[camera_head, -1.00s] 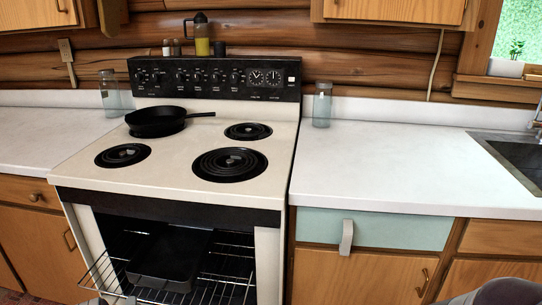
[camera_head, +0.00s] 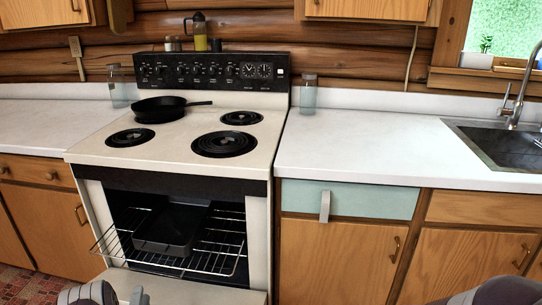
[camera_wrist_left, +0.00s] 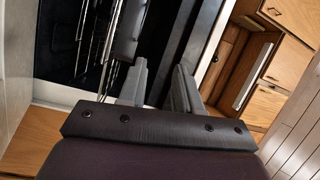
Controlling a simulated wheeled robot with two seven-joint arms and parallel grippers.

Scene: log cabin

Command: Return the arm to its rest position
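My left arm (camera_head: 88,294) shows at the bottom left of the head view, low in front of the open oven. The tip of my left gripper (camera_head: 137,295) shows beside it, cut by the lower edge. In the left wrist view the two grey fingers of my left gripper (camera_wrist_left: 160,88) stand apart with a dark gap between them and nothing visibly held. A grey part of my right arm (camera_head: 490,292) shows at the bottom right of the head view. My right gripper is out of view.
The stove's oven is open, its door (camera_head: 190,290) lowered. A black baking pan (camera_head: 165,240) sits on the pulled-out wire rack (camera_head: 225,262). A skillet (camera_head: 160,108) is on the cooktop. Counter (camera_head: 370,145) and sink (camera_head: 495,145) lie right.

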